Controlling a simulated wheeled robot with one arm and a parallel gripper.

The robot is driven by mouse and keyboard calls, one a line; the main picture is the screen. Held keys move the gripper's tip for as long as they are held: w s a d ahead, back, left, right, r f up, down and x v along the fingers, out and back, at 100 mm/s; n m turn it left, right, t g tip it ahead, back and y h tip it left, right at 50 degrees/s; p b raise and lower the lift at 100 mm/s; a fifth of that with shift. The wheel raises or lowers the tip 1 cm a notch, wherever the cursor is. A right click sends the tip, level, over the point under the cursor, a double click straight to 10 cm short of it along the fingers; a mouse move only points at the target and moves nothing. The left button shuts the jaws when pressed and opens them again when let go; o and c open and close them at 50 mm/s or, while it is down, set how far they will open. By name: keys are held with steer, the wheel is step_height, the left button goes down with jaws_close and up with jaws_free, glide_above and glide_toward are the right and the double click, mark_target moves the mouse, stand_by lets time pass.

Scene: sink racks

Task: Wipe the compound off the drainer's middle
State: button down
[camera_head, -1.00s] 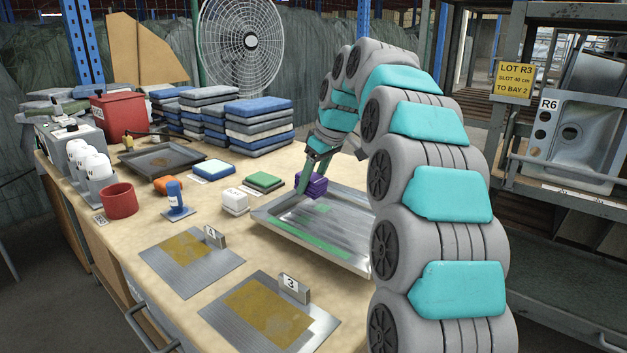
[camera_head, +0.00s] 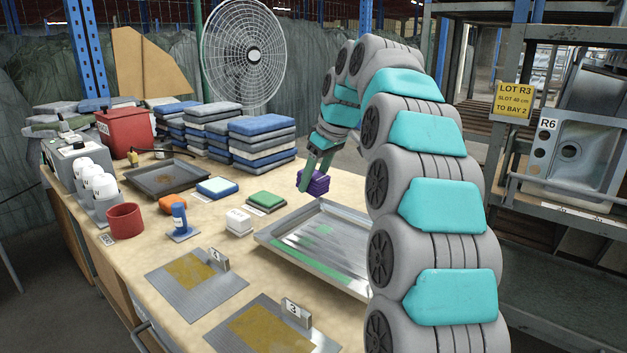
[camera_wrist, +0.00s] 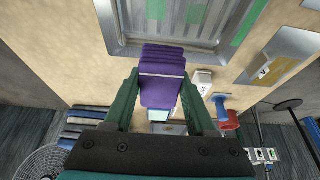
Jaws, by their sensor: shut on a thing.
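The drainer (camera_head: 262,239) is a shallow metal tray with a ribbed floor, lying on the bench, its right end hidden behind my arm. Green compound shows as a patch (camera_head: 325,231) in its middle and a strip (camera_head: 313,261) along its near side. In the wrist view, green bands (camera_wrist: 196,12) lie on the drainer floor. My gripper (camera_head: 314,172) is shut on a purple ribbed block (camera_head: 314,184), held just beyond the drainer's back left edge and apart from its floor. The block fills the space between the fingers in the wrist view (camera_wrist: 162,78).
Nearby on the bench are a white block (camera_head: 239,221), a green pad (camera_head: 266,200), a blue tool (camera_head: 179,218) and a red cup (camera_head: 125,220). Two plates with brown patches (camera_head: 190,271) lie in front. Stacked pads (camera_head: 262,135) stand behind; a rack (camera_head: 520,180) stands right.

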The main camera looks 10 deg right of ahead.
steer(key=shift+w+r, duration=0.1)
steer(key=shift+r, duration=1.3)
